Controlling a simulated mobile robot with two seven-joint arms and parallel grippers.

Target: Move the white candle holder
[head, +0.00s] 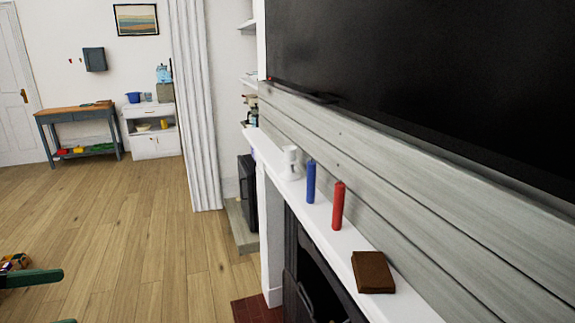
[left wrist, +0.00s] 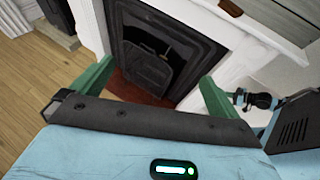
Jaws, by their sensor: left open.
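The white candle holder (head: 291,164) stands upright on the white mantel shelf (head: 335,243), near its far end, in the head view. My left gripper (head: 68,297) is at the lower left of the head view, over the wooden floor, well apart from the holder. It is open, and its green fingers are spread with nothing between them. The left wrist view shows the same gripper (left wrist: 155,72) facing the fireplace. The candle holder cannot be made out there. My right gripper is not in view.
A blue candle (head: 311,182), a red candle (head: 338,206) and a brown box-like object (head: 373,272) line the mantel in front of the holder. A large dark TV (head: 440,80) hangs above. The dark fireplace (left wrist: 150,60) is below.

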